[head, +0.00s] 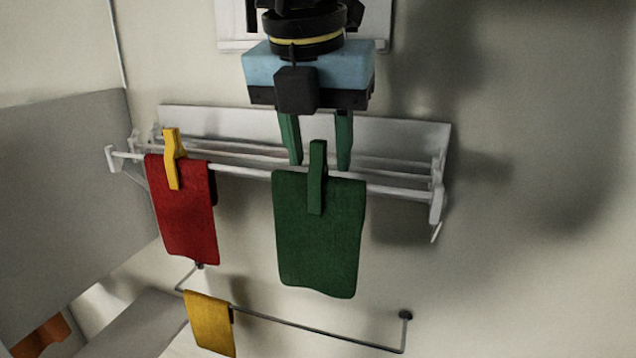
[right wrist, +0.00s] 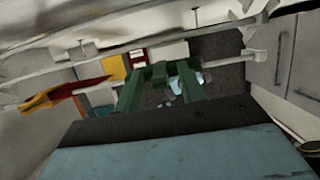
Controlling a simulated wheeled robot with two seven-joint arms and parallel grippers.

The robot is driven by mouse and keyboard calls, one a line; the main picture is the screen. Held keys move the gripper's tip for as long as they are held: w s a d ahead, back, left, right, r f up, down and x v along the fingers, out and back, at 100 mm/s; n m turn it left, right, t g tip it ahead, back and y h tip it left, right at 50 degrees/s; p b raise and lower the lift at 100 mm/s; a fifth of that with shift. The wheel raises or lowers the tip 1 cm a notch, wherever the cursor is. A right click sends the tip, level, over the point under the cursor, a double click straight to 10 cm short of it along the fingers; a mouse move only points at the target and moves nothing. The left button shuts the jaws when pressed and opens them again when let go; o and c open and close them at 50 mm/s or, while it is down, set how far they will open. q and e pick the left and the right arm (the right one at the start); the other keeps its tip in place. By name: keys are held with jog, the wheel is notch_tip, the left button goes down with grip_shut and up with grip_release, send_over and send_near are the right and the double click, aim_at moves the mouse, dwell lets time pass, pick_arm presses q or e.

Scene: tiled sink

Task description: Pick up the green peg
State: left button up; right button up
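The green peg (head: 317,178) stands upright, clipped over the green cloth (head: 318,245) on the front bar of the white wall rack (head: 400,190). My right gripper (head: 318,164) comes down from above, its two green fingers spread. In the head view the peg's top shows between the fingertips, with gaps on both sides. In the right wrist view the fingers (right wrist: 160,84) are apart and the peg (right wrist: 159,71) shows between them. Whether it touches either finger is unclear there. My left gripper is in neither view.
A yellow peg (head: 172,160) holds a red cloth (head: 183,215) on the rack to the left. A yellow cloth (head: 210,322) hangs on a thin lower rail (head: 320,330). A grey panel (head: 60,190) stands at the left. The wall right of the rack is clear.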

grip_shut()
jog(key=shift+r, duration=0.45)
notch_tip(320, 180, up, 9)
jog(key=shift+f, duration=0.2)
notch_tip(320, 180, up, 6)
jog(key=p, duration=0.5)
jog(key=shift+r, duration=0.25)
dwell(0.7)
